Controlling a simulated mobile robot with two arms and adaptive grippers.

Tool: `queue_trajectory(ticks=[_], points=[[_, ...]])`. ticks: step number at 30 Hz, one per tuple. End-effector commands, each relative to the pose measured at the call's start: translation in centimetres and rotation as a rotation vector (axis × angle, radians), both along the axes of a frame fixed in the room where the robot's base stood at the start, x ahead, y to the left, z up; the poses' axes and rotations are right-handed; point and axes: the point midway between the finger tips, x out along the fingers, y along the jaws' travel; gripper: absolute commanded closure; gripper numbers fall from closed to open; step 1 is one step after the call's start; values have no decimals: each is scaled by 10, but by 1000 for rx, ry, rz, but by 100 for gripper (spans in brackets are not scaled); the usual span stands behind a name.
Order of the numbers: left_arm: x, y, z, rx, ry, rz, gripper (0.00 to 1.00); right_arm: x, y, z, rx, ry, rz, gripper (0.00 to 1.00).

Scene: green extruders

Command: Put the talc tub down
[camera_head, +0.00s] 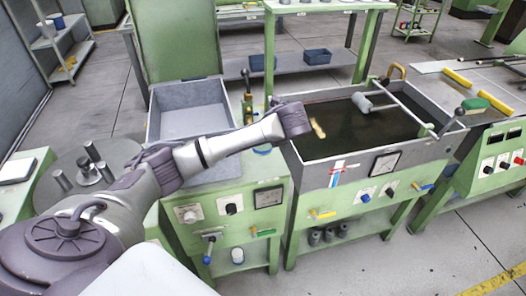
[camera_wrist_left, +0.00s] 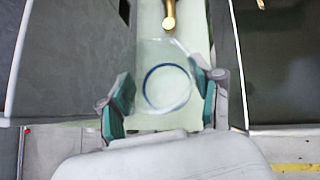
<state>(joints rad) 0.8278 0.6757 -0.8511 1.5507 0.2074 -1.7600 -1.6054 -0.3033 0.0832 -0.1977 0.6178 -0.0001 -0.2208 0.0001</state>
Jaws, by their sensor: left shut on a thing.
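In the left wrist view, my left gripper (camera_wrist_left: 163,97) is shut on the talc tub (camera_wrist_left: 168,88), a pale, see-through round tub with a dark blue ring. The tub is between the two green finger pads, over a light green strip of the machine. In the head view, my left arm reaches in from the left and hides the gripper's fingers. A small white and blue edge, probably the tub (camera_head: 262,151), shows below the wrist. I cannot tell whether the tub touches the surface. My right gripper is not in view.
A grey empty basin (camera_head: 190,121) lies left of the strip, and a dark-filled tank (camera_head: 335,152) lies right. A brass valve (camera_wrist_left: 169,17) stands on the strip just ahead of the tub. Metal cylinders stand on a round table (camera_head: 70,207) at left.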

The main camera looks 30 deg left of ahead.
Motion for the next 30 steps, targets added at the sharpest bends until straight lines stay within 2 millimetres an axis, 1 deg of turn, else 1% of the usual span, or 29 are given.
queue_trajectory(ticks=[1,3,8,15,24,25,29,30], points=[[-1,0,-8,0,2,0,70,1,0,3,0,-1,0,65],[0,0,-16,2,1,0,70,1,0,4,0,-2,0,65],[0,0,-28,1,0,-2,70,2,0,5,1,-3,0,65],[-1,0,-58,0,1,-2,70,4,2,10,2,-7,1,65],[0,0,-61,0,-2,-3,70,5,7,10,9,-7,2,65],[0,0,-61,0,-2,-3,32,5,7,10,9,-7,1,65],[0,0,-61,0,-2,-3,11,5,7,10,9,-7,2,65],[0,0,-61,0,-2,-3,11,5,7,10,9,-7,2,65]])
